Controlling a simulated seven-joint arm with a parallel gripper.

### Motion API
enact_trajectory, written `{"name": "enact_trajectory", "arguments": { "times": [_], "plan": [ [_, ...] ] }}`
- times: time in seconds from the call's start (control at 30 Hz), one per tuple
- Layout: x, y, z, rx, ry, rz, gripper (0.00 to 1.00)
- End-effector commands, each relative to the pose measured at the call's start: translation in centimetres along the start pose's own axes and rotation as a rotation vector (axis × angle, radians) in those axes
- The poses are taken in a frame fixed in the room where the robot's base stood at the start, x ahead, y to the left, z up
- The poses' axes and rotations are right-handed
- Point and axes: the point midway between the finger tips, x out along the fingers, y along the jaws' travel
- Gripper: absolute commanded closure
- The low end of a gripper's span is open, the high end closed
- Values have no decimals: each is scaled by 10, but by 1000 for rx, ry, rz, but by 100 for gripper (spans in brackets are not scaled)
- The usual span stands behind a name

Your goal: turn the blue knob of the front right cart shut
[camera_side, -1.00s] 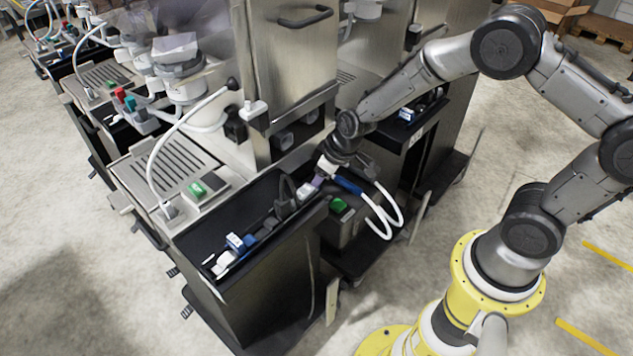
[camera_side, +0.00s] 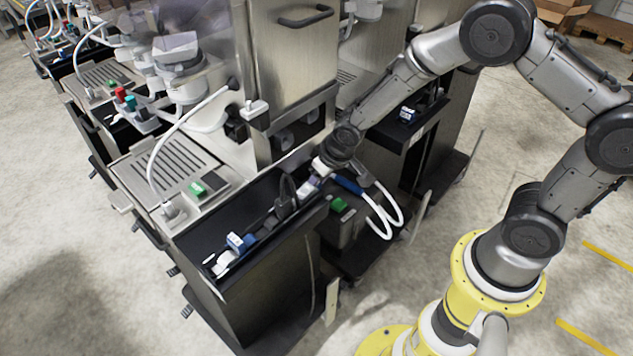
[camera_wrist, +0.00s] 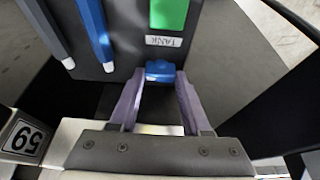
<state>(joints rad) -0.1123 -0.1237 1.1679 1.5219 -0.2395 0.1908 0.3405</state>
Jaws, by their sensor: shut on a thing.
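The blue knob (camera_wrist: 160,70) shows at the middle of the wrist view, just below a white label reading TANK (camera_wrist: 163,41). My gripper (camera_wrist: 159,79) has its two purple fingers on either side of the knob, shut on it. In the side view my gripper (camera_side: 311,185) reaches down into the back end of the black open-topped cart front (camera_side: 270,262). The knob is hidden there by my gripper and the cart, and its exact angle is hard to tell.
Another blue-and-white fitting (camera_side: 236,241) sits in the cart's near end. White hose loops (camera_side: 380,215) hang beside my wrist.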

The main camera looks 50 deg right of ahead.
Motion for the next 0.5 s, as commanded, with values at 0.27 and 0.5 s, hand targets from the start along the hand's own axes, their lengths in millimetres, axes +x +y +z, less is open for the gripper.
{"name": "enact_trajectory", "arguments": {
  "times": [0.27,0.5],
  "plan": [
    [0,1,0,17,-1,7,100],
    [0,1,0,17,-1,6,36]
  ]
}}
